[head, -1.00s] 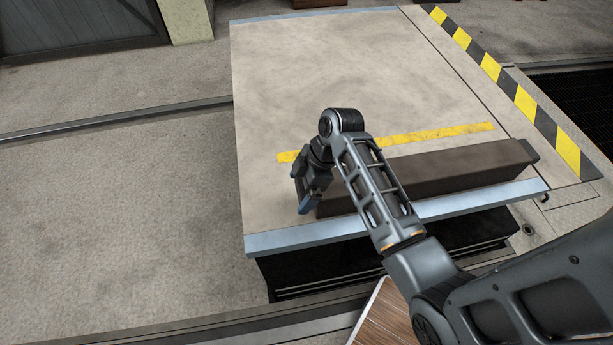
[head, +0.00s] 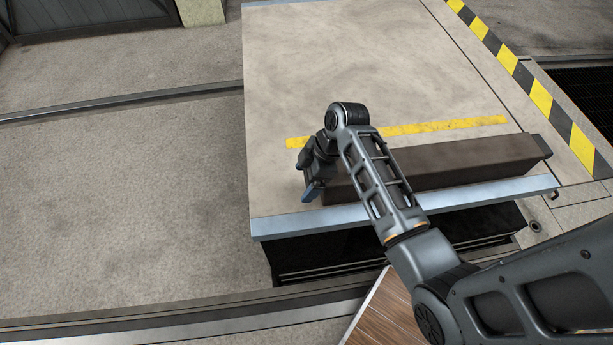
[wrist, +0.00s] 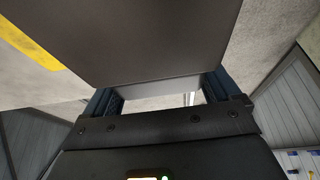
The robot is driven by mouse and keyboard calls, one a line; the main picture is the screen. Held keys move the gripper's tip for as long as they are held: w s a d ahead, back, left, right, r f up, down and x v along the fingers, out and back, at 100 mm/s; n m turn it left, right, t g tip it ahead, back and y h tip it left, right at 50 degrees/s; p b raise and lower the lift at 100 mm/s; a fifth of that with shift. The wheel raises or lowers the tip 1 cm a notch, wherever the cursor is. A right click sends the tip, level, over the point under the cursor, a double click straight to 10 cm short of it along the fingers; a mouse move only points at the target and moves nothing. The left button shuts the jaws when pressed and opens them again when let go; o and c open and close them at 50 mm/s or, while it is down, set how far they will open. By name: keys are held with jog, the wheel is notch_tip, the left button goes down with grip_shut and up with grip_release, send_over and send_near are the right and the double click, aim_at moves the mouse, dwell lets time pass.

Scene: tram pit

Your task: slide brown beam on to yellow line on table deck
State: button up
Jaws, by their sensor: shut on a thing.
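The brown beam (head: 475,163) lies along the front of the table deck (head: 335,70), between the front edge and the yellow line (head: 440,126). Its long side is roughly parallel to the line, with a strip of bare deck between them. My gripper (head: 312,188) is at the beam's left end, low over the deck. In the wrist view the beam (wrist: 140,40) fills the space between and beyond the fingers of my gripper (wrist: 160,92), which is shut on it. The yellow line (wrist: 28,42) shows at upper left there. My arm hides part of the beam's middle.
A pale blue strip (head: 480,195) edges the deck's front. A dark end piece (head: 542,146) is at the beam's right end. Yellow-black hazard striping (head: 540,97) runs beyond the deck's right side. The deck behind the yellow line is clear.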

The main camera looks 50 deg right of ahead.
jog(key=c, duration=0.9)
jog(key=shift+d+r, duration=0.15)
jog(key=shift+d, duration=0.05)
jog(key=shift+w+d+f+b, duration=0.15)
jog(key=shift+w+d+b, duration=0.85)
jog(key=shift+w+d, duration=1.1)
jog(key=shift+w+d+f+b, duration=0.1)
jog(key=shift+w+d+b, duration=0.9)
jog(key=shift+w+d, duration=1)
jog(key=shift+w+d+b, duration=1.6)
jog(key=shift+w+d, duration=0.45)
jog(key=shift+w, duration=0.15)
jog(key=shift+w+d, duration=0.1)
jog(key=shift+w+d+b, duration=1.55)
jog(key=shift+w+b, duration=0.1)
jog(key=shift+b, duration=0.1)
